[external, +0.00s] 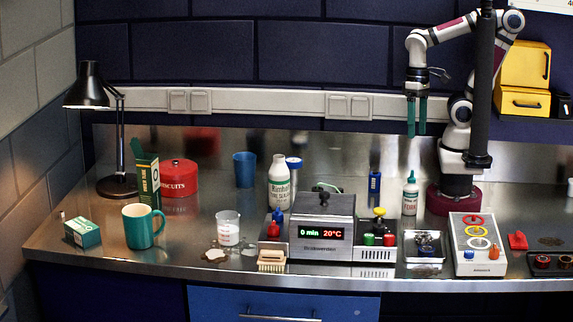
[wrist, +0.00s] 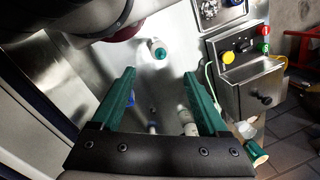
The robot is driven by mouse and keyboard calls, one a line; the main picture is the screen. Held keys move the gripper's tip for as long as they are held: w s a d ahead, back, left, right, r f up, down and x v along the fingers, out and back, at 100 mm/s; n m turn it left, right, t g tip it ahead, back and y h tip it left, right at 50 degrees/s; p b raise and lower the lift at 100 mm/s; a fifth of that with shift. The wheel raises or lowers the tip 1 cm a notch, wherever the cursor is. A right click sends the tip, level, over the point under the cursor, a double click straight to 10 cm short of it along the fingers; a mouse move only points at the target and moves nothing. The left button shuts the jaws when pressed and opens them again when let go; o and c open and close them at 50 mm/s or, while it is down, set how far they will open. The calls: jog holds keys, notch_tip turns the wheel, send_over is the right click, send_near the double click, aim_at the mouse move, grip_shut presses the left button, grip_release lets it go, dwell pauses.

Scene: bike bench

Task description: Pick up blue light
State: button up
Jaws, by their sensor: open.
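The blue light (external: 375,184) appears to be the small dark-blue upright item near the back of the metal bench, left of the white bottle with the green cap. In the wrist view a bit of blue (wrist: 131,98) shows beside the left finger, mostly hidden by it; I cannot tell for sure that it is the same thing. My gripper (external: 417,134) points down with green fingers, high above the bench, to the right of the light and apart from it. In the wrist view my gripper (wrist: 160,74) is open and empty.
The green-capped bottle (external: 410,197) stands right of the light. A grey device with a display (external: 322,232) is in front and to its left. A large white bottle (external: 279,185) and a blue cup (external: 245,169) stand further left. A wall rail (external: 250,102) runs behind.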

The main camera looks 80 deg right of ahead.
aim_at(371, 176)
jog(key=w+a+f+n+g+h, duration=0.2)
jog(key=w+f+n+g+h, duration=0.1)
jog(key=w+f+n+h, duration=1.5)
jog(key=s+d+n+y, duration=0.1)
jog(key=s+d, duration=0.1)
jog(key=d, duration=0.2)
jog(key=s+d+f+n+y, duration=0.1)
jog(key=s+d, duration=0.2)
jog(key=d, duration=0.2)
jog(key=s+d+f+n+y, duration=0.1)
jog(key=s+d, duration=0.1)
jog(key=d, duration=0.3)
jog(key=shift+s+f, duration=0.1)
jog(key=shift+s, duration=0.15)
grip_shut()
